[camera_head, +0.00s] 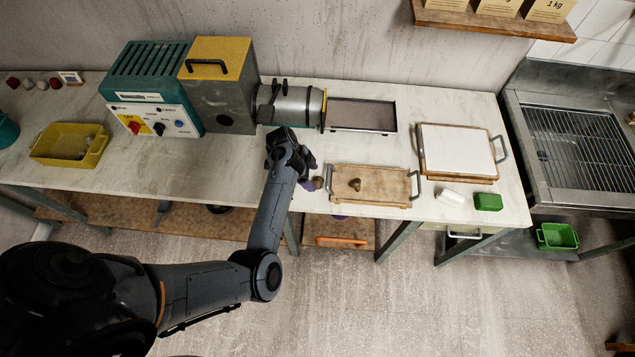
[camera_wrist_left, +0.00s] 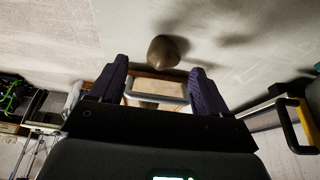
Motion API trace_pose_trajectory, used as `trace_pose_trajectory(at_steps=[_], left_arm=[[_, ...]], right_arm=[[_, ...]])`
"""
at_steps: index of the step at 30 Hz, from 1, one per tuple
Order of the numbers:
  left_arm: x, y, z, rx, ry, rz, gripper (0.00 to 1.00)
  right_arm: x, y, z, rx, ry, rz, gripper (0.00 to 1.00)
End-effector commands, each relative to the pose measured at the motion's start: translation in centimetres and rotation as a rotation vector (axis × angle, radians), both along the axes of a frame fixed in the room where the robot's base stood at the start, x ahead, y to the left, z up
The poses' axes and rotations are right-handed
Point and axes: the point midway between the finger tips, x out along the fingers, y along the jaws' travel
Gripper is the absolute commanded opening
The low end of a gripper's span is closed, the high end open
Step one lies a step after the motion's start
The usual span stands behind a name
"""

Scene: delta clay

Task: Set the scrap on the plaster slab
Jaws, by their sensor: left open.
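A small brown clay lump (camera_head: 318,182) sits on the counter just left of the wooden board (camera_head: 385,197). A second brown lump (camera_head: 355,184) lies on that board; I cannot tell which is the scrap. The white plaster slab (camera_head: 455,148) lies in a wooden, handled tray at the right. My left gripper (camera_head: 307,174) is close beside the first lump, its jaws apart and empty. In the left wrist view a brown lump (camera_wrist_left: 163,52) shows just beyond the open fingers, with a metal handle between them. My right gripper is not in view.
A machine (camera_head: 215,85) with a metal barrel stands behind the gripper, beside a dark tray (camera_head: 362,116). A yellow bin (camera_head: 70,145) is at the left. A white block (camera_head: 450,197) and green block (camera_head: 488,202) lie before the slab. Bare counter separates the board and slab tray.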

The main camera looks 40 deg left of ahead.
Motion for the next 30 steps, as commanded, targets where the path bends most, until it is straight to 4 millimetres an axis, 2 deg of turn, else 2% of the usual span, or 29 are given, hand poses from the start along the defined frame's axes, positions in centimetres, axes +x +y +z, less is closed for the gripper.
trace_pose_trajectory(at_steps=[9,19,30], left_arm=[[1.2,-0.7,-3.5,-0.002,0.0,0.001,0.76],[1.3,-0.9,-3.9,0.001,-0.001,0.0,0.76],[1.2,-0.9,-3.9,0.0,0.0,0.0,0.2]], right_arm=[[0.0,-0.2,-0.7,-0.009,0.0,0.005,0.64],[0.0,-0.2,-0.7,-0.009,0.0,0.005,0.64],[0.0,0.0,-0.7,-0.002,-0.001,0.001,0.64]])
